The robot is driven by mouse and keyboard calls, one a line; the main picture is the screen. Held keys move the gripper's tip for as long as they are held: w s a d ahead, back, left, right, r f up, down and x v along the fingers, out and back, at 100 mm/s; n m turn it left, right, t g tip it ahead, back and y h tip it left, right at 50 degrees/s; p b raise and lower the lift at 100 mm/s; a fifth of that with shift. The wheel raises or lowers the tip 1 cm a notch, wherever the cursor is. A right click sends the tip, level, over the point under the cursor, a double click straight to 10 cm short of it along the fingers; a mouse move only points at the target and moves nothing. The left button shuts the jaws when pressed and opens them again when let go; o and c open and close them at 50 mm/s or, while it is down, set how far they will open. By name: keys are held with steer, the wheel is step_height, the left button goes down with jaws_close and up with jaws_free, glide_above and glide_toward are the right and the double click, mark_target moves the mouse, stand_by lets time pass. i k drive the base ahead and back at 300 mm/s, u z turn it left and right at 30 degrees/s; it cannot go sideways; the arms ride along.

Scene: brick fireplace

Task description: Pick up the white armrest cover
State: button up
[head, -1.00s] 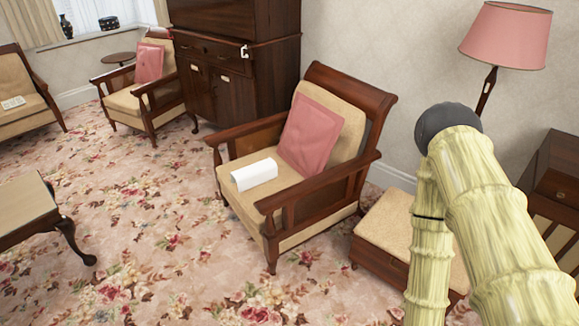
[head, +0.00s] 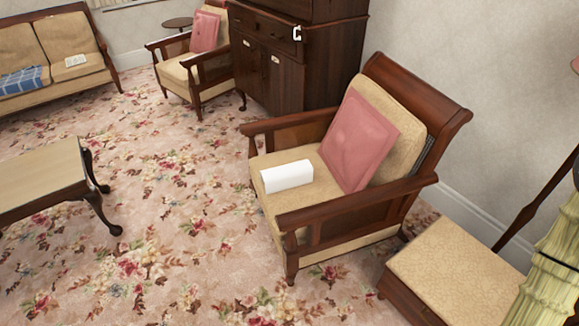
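The white armrest cover (head: 287,176) lies on the seat of the near wooden armchair (head: 347,219), toward the front of the beige cushion. It looks like a folded or box-shaped white piece. A pink cushion (head: 360,140) leans on the chair's backrest behind it. My gripper is outside the head view.
A beige-topped stool (head: 458,267) stands right of the chair. A low table (head: 40,180) is at left. A dark cabinet (head: 290,65), another armchair (head: 196,72) and a sofa (head: 52,50) stand behind. Floral carpet in front of the chair is clear.

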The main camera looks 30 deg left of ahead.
mark_target(300, 172)
steer(key=u, duration=0.5)
steer(key=i, duration=0.75)
steer(key=u, duration=0.75)
